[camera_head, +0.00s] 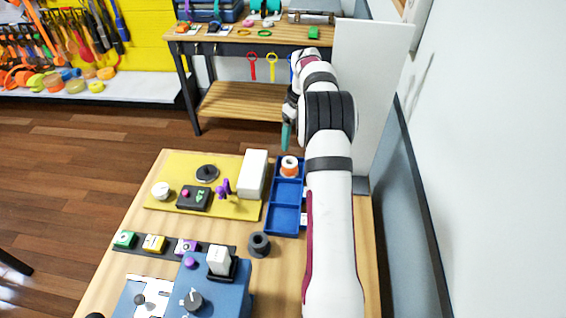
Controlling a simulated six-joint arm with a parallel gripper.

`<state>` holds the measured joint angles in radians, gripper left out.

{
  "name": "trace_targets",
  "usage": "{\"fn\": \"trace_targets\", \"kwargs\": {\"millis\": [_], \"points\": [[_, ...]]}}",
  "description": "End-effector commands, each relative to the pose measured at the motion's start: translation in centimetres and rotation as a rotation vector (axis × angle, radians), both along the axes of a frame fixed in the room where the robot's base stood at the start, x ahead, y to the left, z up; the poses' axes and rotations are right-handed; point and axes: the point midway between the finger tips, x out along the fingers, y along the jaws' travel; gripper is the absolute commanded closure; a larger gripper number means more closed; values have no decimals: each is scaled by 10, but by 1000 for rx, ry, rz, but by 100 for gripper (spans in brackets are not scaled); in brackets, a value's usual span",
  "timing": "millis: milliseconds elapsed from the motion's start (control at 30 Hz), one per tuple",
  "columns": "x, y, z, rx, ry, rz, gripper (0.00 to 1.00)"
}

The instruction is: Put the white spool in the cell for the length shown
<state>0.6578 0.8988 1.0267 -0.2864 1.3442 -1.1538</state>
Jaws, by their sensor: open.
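A blue tray (270,219) with several cells lies on the wooden table, left of my arm. A small spool (289,167), white on top with a dark hole and orange below, sits in its far cell. The nearer cells look empty. White labels (304,219) show at the tray's right edge, partly behind my arm and too small to read. I cannot make out a plainly all-white spool or a shown length. My gripper (286,136) hangs above and beyond the tray's far end, with teal fingertips pointing down. It is open, and nothing shows between the fingers.
A yellow board (180,167) bears a white block (252,174), a white round piece (161,190) and a black device (194,198). A dark ring (259,244) stands near the tray. A blue machine (235,300) fills the near side. A pale panel (365,85) stands right.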

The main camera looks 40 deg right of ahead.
Motion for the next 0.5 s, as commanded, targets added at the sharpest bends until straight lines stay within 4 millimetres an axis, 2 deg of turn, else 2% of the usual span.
{"fn": "trace_targets", "kwargs": {"millis": [100, 167, 267, 300, 333, 367, 400, 467, 500], "points": [[0, 2, 4, 1, 0, -2, 30], [0, 17, 15, 7, 0, -13, 30], [-10, 80, 58, 37, 7, -76, 30], [-22, 118, 78, 55, 16, -115, 30], [-36, 147, 92, 70, 24, -149, 30], [-54, 176, 104, 83, 34, -183, 30], [-81, 213, 117, 100, 47, -229, 30], [-130, 262, 127, 123, 73, -300, 30], [-165, 288, 128, 136, 92, -346, 30]]}}
